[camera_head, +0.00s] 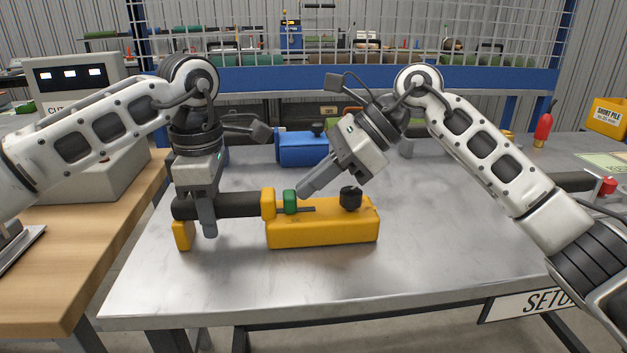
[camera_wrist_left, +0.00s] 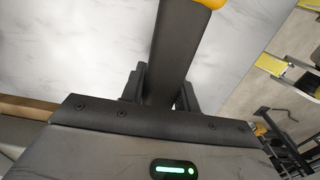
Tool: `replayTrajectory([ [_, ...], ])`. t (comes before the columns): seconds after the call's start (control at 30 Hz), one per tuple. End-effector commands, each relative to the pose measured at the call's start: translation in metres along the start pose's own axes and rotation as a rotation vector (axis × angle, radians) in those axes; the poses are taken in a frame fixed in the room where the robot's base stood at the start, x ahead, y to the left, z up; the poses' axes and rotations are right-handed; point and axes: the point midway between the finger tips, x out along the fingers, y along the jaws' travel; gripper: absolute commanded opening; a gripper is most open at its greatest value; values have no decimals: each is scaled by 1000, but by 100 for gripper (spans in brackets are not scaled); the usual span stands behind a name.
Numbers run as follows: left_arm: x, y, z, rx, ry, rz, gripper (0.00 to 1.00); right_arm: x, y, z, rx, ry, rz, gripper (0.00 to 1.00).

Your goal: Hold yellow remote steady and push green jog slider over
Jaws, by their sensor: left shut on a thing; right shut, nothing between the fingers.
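The yellow remote (camera_head: 322,232) lies on the metal table, with a black knob (camera_head: 350,198) on top at its right end. Its dark handle (camera_head: 240,204) extends left to a yellow end piece (camera_head: 182,235). The green jog slider (camera_head: 290,201) sits at the left end of a slot in the yellow body. My left gripper (camera_head: 209,222) is shut on the dark handle, which also shows between its fingers in the left wrist view (camera_wrist_left: 175,50). My right gripper (camera_head: 303,190) is shut and empty, its tip just right of the green slider; I cannot tell whether they touch.
A blue remote-like unit (camera_head: 303,149) stands behind on the same metal table (camera_head: 430,270). A red bottle (camera_head: 543,128) and a yellow box (camera_head: 607,117) are at the back right. A wooden bench (camera_head: 60,285) is at the left. The table front is clear.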

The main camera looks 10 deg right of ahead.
Motion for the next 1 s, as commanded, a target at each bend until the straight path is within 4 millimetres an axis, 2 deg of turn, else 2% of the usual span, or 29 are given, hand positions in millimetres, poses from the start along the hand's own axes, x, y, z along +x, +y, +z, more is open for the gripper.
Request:
replayTrajectory([
  [0.03,6,-2,1,6,4,-11,0,2,1,0,-1,0,4,0],
  [0.73,6,-2,1,6,4,-11,0,1,1,0,-1,1,4,0],
  [0.87,6,-2,1,6,3,-11,0,-11,0,0,-1,1,0,0],
  [1.0,6,-2,1,5,3,-11,0,-38,0,0,0,1,-4,0],
])
